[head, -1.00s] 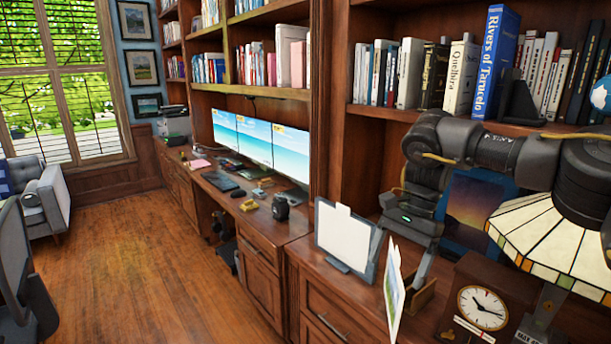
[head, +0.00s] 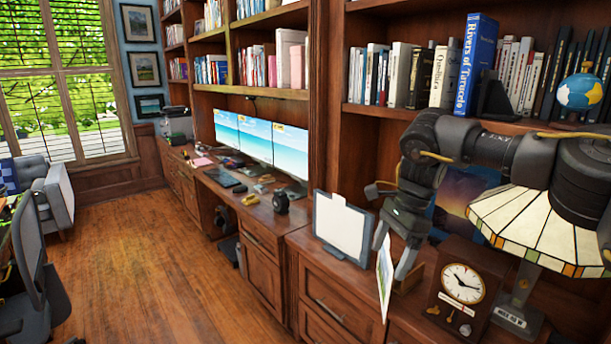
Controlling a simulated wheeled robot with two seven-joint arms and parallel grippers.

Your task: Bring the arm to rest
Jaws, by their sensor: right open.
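My right arm reaches in from the right, in front of the bookcase. Its right gripper (head: 392,272) points down, open, above the wooden counter (head: 345,288). A picture card (head: 384,275) stands tilted beside the fingers, partly overlapping them in view. I cannot tell whether it touches them. My left gripper is not in view.
A white board on a stand (head: 341,225) is left of the gripper. A wooden clock (head: 463,285) and a stained-glass lamp (head: 540,225) are right of it. Books (head: 475,65) and a globe (head: 580,92) fill the shelf above. The floor (head: 160,255) at left is open.

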